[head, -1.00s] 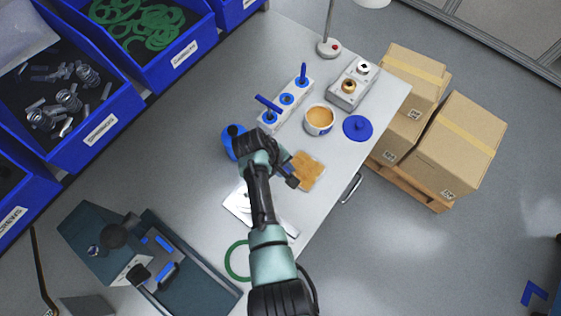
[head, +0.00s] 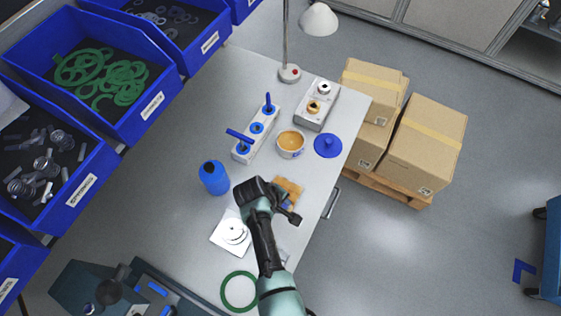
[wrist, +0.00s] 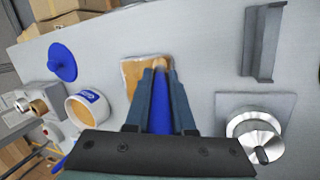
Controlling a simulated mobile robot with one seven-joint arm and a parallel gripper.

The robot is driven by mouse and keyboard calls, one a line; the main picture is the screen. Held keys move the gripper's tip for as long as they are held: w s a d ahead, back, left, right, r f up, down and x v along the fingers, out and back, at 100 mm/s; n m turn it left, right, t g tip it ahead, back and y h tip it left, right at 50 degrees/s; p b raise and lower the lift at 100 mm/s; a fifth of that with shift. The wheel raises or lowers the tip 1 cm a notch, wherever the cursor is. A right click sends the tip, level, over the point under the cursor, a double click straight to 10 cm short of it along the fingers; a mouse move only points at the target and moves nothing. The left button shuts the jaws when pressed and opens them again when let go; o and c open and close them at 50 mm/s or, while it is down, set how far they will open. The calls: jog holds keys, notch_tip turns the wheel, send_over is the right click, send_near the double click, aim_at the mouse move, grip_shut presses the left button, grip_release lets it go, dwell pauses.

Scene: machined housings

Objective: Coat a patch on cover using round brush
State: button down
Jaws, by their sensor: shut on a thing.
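My gripper (wrist: 160,74) is shut on a round brush (wrist: 184,108), whose blue handle runs between the fingers. The brush's pale tip points at a square tan pad (wrist: 133,75); I cannot tell whether it touches. In the head view my gripper (head: 288,212) partly hides the pad (head: 290,187). A pale square plate with a shiny round boss, apparently the cover (head: 222,247), lies left of my arm; it also shows at right in the wrist view (wrist: 284,103). An open pot of orange-tan paste (head: 290,144) stands beyond the pad.
A green ring (head: 239,291) lies at the front. A grey bracket (wrist: 264,42) shows in the wrist view. Blue bins line the left.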

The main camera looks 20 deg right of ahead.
jog(key=shift+w+a+f+b, duration=0.15)
jog(key=shift+w+a+b, duration=0.7)
jog(key=shift+w, duration=0.2)
jog(key=shift+w+a+b, duration=0.7)
jog(key=shift+w+a, duration=0.15)
jog(key=shift+w, duration=0.2)
jog(key=shift+w+a+b, duration=0.7)
jog(key=shift+w+a, duration=0.15)
jog(key=shift+w, duration=0.15)
jog(key=shift+r, duration=0.2)
notch_tip(320, 180, up, 6)
jog(key=p, duration=0.5)
jog(key=shift+p, duration=0.4)
jog(key=shift+r, duration=0.1)
notch_tip(320, 180, up, 3)
jog(key=p, duration=0.3)
